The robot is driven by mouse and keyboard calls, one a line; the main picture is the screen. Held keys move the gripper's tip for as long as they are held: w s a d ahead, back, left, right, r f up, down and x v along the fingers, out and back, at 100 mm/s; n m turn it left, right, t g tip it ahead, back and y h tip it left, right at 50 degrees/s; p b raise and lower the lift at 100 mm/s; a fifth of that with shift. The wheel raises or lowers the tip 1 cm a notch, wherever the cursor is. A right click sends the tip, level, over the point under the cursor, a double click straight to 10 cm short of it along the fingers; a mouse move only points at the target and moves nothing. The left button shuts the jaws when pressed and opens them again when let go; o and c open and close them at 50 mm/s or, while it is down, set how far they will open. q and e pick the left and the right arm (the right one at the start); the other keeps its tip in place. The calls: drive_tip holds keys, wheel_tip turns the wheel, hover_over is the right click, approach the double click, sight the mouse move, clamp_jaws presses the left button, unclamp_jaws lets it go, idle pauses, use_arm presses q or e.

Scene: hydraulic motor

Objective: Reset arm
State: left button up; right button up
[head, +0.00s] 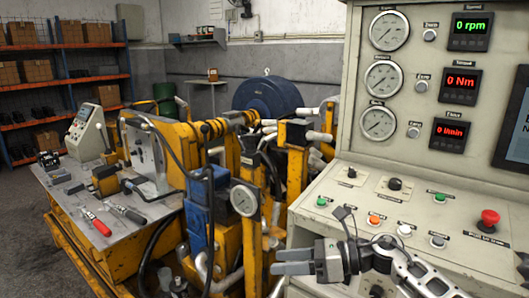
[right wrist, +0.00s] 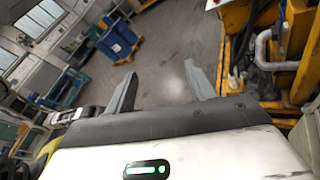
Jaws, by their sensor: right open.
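My right gripper (head: 292,262) is in the head view at the bottom, in front of the lower edge of the control console (head: 330,205). Its two fingers point left and are apart, with nothing between them. In the right wrist view the open fingers (right wrist: 160,92) show against bare floor (right wrist: 165,65). My right arm comes in from the lower right of the head view. My left gripper is not in either view.
The console has gauges (head: 380,77), red and green displays and a red stop button (head: 490,217). Shelves (head: 62,83) stand behind.

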drive_tip(key=s+d+f+n+t+h, duration=0.2)
drive_tip(key=s+d+f+n+h, duration=0.1)
drive_tip(key=s+f+n, duration=0.4)
drive_tip(key=s+d+f+n+t+h, duration=0.3)
drive_tip(key=s+d+f+n+h, duration=0.1)
drive_tip(key=s+f+n, duration=0.4)
drive_tip(key=s+d+f+n+t+h, duration=0.2)
drive_tip(key=s+f+n+h, duration=0.4)
drive_tip(key=n, duration=0.5)
drive_tip(key=s+d+f, duration=0.1)
drive_tip(key=s+f, duration=0.1)
drive_tip(key=s, duration=0.1)
drive_tip(key=shift+d+t, duration=0.3)
drive_tip(key=shift+t, duration=0.1)
drive_tip(key=shift+n, duration=0.3)
